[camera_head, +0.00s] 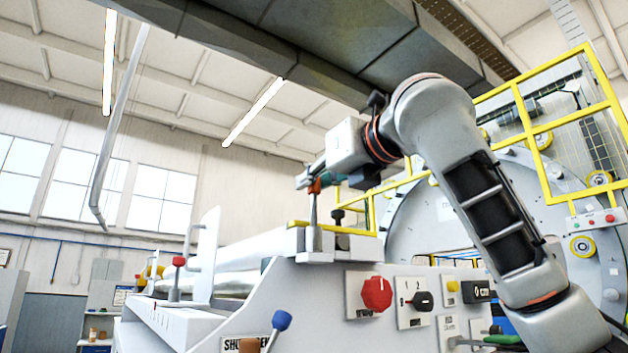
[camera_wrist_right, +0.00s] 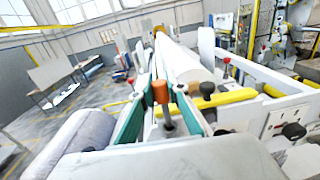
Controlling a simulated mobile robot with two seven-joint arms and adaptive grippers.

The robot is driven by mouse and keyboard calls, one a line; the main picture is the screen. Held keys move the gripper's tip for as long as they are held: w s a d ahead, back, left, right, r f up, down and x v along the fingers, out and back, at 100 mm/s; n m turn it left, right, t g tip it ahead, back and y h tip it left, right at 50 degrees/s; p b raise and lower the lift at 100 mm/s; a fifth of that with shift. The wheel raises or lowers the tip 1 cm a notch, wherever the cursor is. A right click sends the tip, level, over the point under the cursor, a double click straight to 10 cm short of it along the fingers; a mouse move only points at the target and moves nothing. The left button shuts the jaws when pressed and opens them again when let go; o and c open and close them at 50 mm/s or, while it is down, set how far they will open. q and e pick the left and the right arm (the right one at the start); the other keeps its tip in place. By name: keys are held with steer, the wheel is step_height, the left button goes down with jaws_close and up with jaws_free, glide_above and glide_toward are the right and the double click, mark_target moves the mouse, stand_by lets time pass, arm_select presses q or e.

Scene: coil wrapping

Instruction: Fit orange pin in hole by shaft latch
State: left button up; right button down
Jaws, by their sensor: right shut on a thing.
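The orange pin (camera_head: 314,187) has an orange head and a grey metal shank. My right gripper (camera_head: 319,180) is shut on its head, above the machine's side frame. The pin stands about upright, its shank pointing down at a grey bracket (camera_head: 314,243) beside a yellow latch bar (camera_head: 345,231) with a black knob (camera_head: 338,215). I cannot tell whether the pin's tip is in the hole. In the right wrist view the orange pin (camera_wrist_right: 160,91) sits between the green fingers, with the yellow bar (camera_wrist_right: 226,98) to its right. My left gripper is not in view.
The white side panel carries a red knob (camera_head: 376,293) and black switches (camera_head: 423,301). A blue-tipped lever (camera_head: 281,320) and a red-topped lever (camera_head: 178,262) stand at the left. A yellow guard rail (camera_head: 545,126) stands behind my right arm. The air left of the gripper looks free.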

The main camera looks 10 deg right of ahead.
mark_target(316, 202)
steer(key=shift+f+b, duration=1.2)
steer(key=shift+f, duration=0.8)
steer(key=c, duration=1.9)
jaws_free()
steer(key=v, duration=1.2)
steer(key=shift+w, duration=0.1)
